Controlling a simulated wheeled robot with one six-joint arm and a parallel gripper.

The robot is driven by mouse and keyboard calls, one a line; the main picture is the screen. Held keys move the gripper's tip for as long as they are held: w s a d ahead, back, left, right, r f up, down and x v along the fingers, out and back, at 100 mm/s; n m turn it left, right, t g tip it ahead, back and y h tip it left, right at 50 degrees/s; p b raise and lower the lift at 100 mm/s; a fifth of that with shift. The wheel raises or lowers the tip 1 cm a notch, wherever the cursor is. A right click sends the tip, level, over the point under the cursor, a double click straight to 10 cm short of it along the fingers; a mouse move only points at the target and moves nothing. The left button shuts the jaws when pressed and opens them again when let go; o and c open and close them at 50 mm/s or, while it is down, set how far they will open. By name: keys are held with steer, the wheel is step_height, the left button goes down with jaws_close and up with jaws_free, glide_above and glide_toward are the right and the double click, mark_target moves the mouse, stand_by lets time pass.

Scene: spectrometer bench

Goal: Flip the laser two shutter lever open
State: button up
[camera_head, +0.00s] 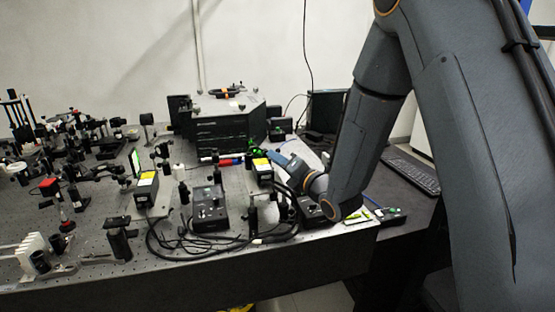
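Two small black laser heads with yellow labels stand on the optical bench (110,250): a left laser (146,188) and a right laser (262,170). I cannot tell from markings which is laser two. No shutter lever can be made out on either at this size. My arm reaches in from the upper right and bends low over the bench's front right. My gripper (274,157) is small in the view, just right of and behind the right laser's top. Whether it touches the laser is unclear, and its fingers are too small to read.
A black control box (209,209) stands between the lasers, with loose black cables (190,243) in front. Another control box (311,209) sits under my wrist. A large dark spectrometer housing (230,122) stands behind. Many optic mounts crowd the left. A keyboard (411,171) lies far right.

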jaws_close()
steer(key=shift+f+m+b, duration=0.3)
steer(key=shift+m+b, duration=0.1)
steer(key=shift+b, duration=0.65)
steer(key=shift+d+m+b, duration=0.1)
steer(key=shift+m+b, duration=0.3)
steer(key=shift+b, duration=0.3)
steer(key=shift+t, duration=0.3)
jaws_free()
